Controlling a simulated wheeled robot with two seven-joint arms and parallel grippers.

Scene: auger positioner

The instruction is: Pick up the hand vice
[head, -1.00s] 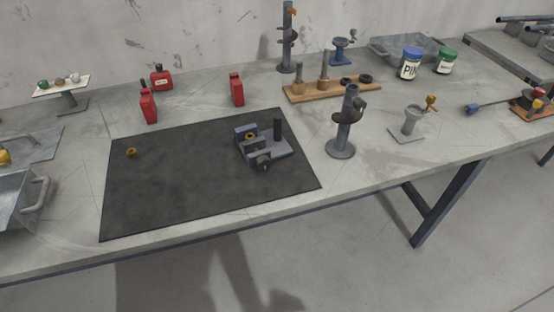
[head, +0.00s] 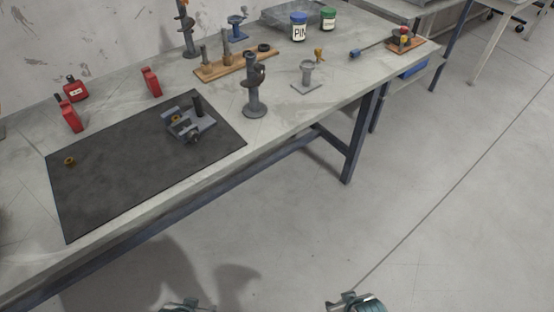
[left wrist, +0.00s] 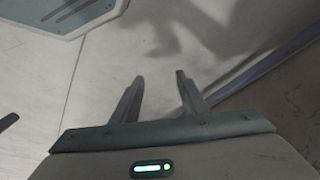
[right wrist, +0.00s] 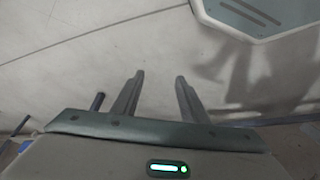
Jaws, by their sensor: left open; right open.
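A small grey vice-like device with a dark upright post and a brass-coloured part, which looks like the hand vice (head: 192,124), stands on the black mat (head: 110,185) near its right end. Both of my grippers show at the bottom edge of the head view, low over the floor and well apart from the bench. My left gripper (left wrist: 159,78) is open and empty, with only floor between its fingers in the left wrist view. My right gripper (right wrist: 159,76) is open and empty too. The device is in neither wrist view.
A dark stand (head: 254,95) stands just right of the mat. A brass ring (head: 69,161) lies on the mat. The bench's front edge and a leg (head: 362,135) lie before me; floor is clear.

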